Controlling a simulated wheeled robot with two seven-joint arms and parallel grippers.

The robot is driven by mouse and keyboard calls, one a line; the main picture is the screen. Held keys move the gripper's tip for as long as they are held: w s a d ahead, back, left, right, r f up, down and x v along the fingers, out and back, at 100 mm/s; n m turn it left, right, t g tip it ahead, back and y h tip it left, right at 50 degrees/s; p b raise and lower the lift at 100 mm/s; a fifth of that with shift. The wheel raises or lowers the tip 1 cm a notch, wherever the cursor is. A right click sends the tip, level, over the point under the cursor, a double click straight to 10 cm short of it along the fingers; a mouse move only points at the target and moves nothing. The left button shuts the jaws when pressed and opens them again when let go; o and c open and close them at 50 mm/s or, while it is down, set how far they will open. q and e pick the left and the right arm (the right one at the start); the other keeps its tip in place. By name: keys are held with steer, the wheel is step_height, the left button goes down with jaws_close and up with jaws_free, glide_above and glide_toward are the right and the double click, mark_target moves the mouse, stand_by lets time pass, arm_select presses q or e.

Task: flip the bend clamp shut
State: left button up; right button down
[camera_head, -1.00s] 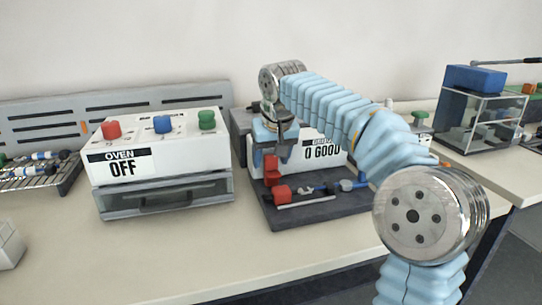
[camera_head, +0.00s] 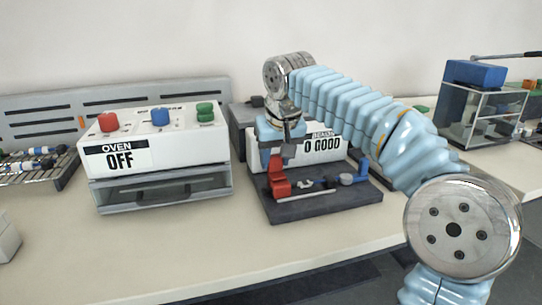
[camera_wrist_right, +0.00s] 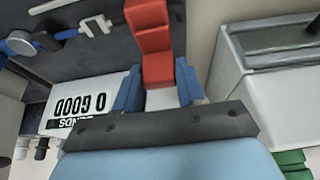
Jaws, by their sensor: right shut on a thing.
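The red bend clamp (camera_head: 280,186) is at the left of a dark fixture plate (camera_head: 325,208) in the head view. Its red parts also show in the wrist view (camera_wrist_right: 151,45), running toward the jaws. My right gripper (camera_head: 276,160) is above the clamp, pointing down. Its blue fingers (camera_wrist_right: 158,92) stand either side of the clamp's lever end and are shut on it. The exact contact is partly hidden. A blue-ended part (camera_head: 347,179) lies on the plate right of the clamp. My left gripper is out of view.
The white oven (camera_head: 155,150), marked OFF, stands close left of the fixture. A glass-sided case (camera_head: 480,118) is at the far right. The front of the table (camera_head: 190,250) is clear.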

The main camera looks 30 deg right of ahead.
steer(key=shift+s, duration=0.2)
steer(key=shift+f, duration=0.1)
steer(key=c, duration=0.7)
jaws_free()
steer(key=shift+s, duration=0.1)
steer(key=p+v, duration=0.2)
steer(key=v, duration=1.2)
steer(key=shift+s, duration=0.1)
